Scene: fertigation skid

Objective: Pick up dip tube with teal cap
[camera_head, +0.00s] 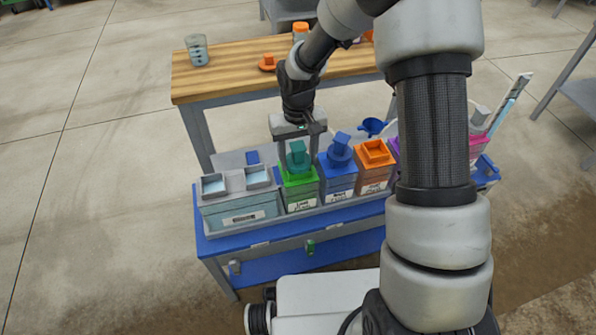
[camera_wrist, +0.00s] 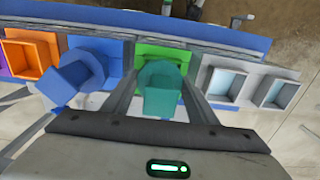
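The teal cap (camera_head: 298,158) of the dip tube stands on the green-topped tank (camera_head: 300,189); the tube below it is hidden. It also shows in the wrist view, where the teal cap (camera_wrist: 161,92) lies between my two fingers, with the green tank top (camera_wrist: 147,50) behind it. My gripper (camera_head: 298,162) points down over the tank, one finger on each side of the cap. In the wrist view my gripper (camera_wrist: 160,75) is open, with gaps visible between the fingers and the cap.
A blue cap (camera_head: 340,150) stands on the blue tank (camera_head: 338,178) close to my right-hand finger. The orange tank (camera_head: 376,165) is further right. A grey double-cup box (camera_head: 238,200) stands left. All are on the blue bench (camera_head: 215,245). A wooden table (camera_head: 225,75) stands behind.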

